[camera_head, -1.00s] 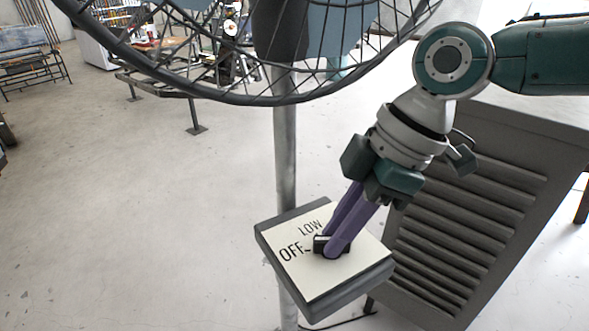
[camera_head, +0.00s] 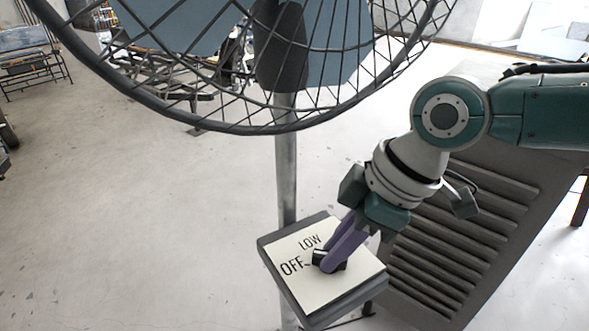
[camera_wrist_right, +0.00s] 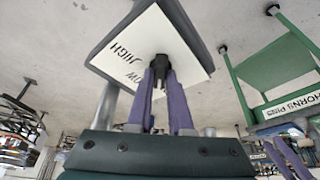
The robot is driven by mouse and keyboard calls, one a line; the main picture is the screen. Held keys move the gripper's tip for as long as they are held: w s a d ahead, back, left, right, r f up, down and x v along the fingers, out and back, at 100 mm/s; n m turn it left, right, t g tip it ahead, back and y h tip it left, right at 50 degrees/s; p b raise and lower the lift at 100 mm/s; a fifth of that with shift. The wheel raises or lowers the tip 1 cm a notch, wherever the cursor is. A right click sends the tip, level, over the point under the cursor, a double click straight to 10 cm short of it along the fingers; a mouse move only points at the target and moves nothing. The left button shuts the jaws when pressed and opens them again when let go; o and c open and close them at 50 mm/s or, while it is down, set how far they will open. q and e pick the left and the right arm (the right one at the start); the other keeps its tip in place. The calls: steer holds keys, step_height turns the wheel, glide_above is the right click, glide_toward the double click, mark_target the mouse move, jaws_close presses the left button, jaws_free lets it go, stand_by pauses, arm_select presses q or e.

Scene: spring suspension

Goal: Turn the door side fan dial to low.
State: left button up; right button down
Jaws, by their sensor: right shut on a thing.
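The fan dial is a small black knob (camera_head: 318,257) on a cream control plate (camera_head: 306,290) with a grey rim. LOW and OFF show to its upper left and left in the head view. In the right wrist view the knob (camera_wrist_right: 162,62) sits between my purple fingertips, and HIGH and part of LOW are readable. My right gripper (camera_head: 331,262) is shut on the knob, fingers reaching down from the upper right. The fingers partly hide the knob, so I cannot tell exactly which mark it points to.
The fan's dark wire cage (camera_head: 200,118) hangs above the plate, on a metal pole (camera_head: 286,170) behind it. A dark slatted panel (camera_head: 470,215) stands close on the right, under my right arm. A green bench-like thing (camera_wrist_right: 280,75) shows in the wrist view. Open floor lies left.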

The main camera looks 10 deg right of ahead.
steer(key=m+p, duration=0.2)
steer(key=m+t+h+p, duration=0.1)
steer(key=p, duration=0.1)
steer(key=m+p, duration=0.2)
steer(key=shift+s+a+r+m, duration=0.15)
steer(key=shift+a+r+m, duration=0.1)
steer(key=shift+r+m, duration=0.05)
steer(key=m+t+h+p, duration=0.1)
steer(key=m+p, duration=0.1)
steer(key=m, duration=0.1)
steer(key=shift+f, duration=0.15)
steer(key=shift+m+h+p, duration=0.3)
steer(key=shift+p, duration=0.1)
steer(key=shift+f, duration=0.1)
steer(key=c, duration=0.8)
jaws_free()
